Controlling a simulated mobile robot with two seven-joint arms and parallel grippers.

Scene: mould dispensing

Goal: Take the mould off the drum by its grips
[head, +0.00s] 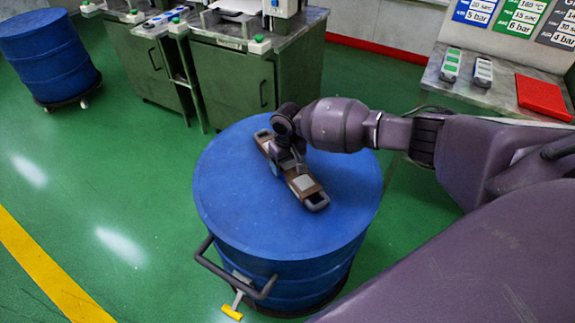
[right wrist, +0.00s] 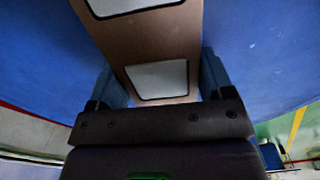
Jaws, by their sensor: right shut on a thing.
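The mould (head: 301,184) is a long brown bar with light grey panels and a loop-shaped grip at each end. It lies on the flat blue top of the drum (head: 235,199). My right gripper (head: 287,162) comes down on the mould's middle and is shut across its width. In the right wrist view the two fingers (right wrist: 160,85) stand against the sides of the brown mould (right wrist: 140,45), with grey panels between them. I cannot tell any gap between mould and drum top. My left gripper is not in view.
The drum has a dark push handle (head: 228,272) at its front. A second blue drum (head: 48,55) stands at the far left. Green cabinets (head: 232,85) stand behind. A bench with a red tray (head: 543,97) is at the back right. Green floor is free at the left.

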